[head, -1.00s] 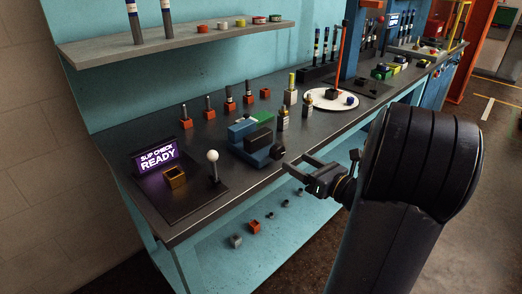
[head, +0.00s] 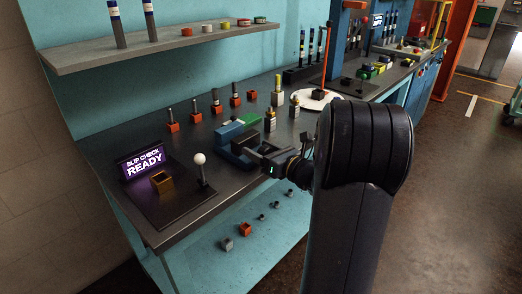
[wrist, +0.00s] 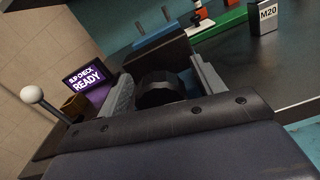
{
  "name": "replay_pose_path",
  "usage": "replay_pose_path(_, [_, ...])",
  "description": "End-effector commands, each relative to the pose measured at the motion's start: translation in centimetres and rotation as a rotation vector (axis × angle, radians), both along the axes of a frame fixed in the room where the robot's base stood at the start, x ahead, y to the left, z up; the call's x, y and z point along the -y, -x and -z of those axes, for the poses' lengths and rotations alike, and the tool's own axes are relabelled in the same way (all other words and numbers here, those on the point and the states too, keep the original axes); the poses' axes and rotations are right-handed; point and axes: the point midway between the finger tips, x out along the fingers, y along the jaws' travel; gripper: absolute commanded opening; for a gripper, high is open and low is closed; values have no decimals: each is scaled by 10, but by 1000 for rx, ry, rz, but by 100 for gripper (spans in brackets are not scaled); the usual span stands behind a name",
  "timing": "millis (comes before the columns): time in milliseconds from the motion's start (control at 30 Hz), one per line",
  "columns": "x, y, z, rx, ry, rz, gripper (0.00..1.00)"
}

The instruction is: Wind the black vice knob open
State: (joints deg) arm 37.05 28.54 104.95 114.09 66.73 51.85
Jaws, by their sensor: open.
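The blue vice (head: 229,133) stands at the front edge of the bench. A dark block of it shows in the wrist view (wrist: 155,58). The black vice knob (wrist: 160,90) is a round ridged knob in the wrist view, in front of that block. My gripper (wrist: 163,86) is open, with one finger left of the knob and one right of it. Whether the fingers touch it I cannot tell. In the head view my gripper (head: 256,154) is at the vice's front side, and the knob cannot be made out there.
A white-ball lever (head: 200,160) and a purple SLIP CHECK READY sign (head: 142,161) stand to the left. Several fittings stand behind and right, including one marked M20 (wrist: 265,15). A lower shelf (head: 285,225) holds small parts.

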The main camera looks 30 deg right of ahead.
Motion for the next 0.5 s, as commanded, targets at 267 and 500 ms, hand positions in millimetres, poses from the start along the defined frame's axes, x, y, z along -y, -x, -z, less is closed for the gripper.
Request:
replay_pose_path(267, [0, 0, 0, 0, 0, 0, 46])
replay_pose_path(500, [0, 1, 0, 0, 0, 0, 26])
